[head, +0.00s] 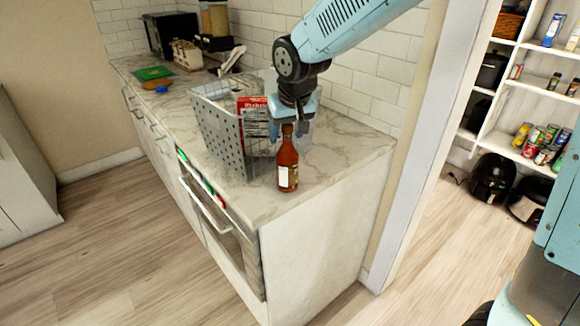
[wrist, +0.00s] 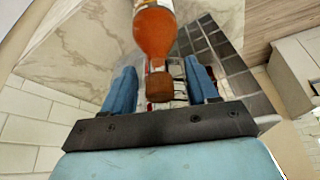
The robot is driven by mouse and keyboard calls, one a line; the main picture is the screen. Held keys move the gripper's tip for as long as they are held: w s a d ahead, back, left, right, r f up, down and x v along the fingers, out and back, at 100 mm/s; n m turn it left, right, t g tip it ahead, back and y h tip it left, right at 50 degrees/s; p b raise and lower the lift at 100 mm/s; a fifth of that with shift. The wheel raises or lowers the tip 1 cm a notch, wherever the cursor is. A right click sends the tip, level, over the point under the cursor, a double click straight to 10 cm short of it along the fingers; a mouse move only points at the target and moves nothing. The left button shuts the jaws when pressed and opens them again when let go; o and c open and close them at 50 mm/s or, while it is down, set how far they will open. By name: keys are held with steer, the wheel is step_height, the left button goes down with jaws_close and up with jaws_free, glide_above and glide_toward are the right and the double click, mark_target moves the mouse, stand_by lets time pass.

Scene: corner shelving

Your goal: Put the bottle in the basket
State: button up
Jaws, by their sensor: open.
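The bottle (head: 287,162) is orange-red with a white label and a dark cap. It stands upright near the front corner of the counter, just outside the basket. The grey perforated basket (head: 217,126) stands behind and to the left of it and has a red box (head: 254,117) in it. My gripper (head: 297,118) is open and points down at the bottle's top. In the wrist view, the bottle (wrist: 155,32) has its neck and cap between the two blue fingers (wrist: 160,88), with gaps visible on both sides. Part of the basket is hidden behind my gripper.
The marble counter (head: 330,150) has free room to the right of the bottle, up to its edge. A green board (head: 153,73), a black appliance (head: 170,33) and jars stand farther back. A tiled wall runs behind the counter. Pantry shelves are at the right.

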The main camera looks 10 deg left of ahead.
steer(key=shift+w+a+f, duration=0.1)
steer(key=shift+w+f, duration=0.1)
steer(key=shift+f, duration=0.45)
jaws_close()
stand_by(0.4)
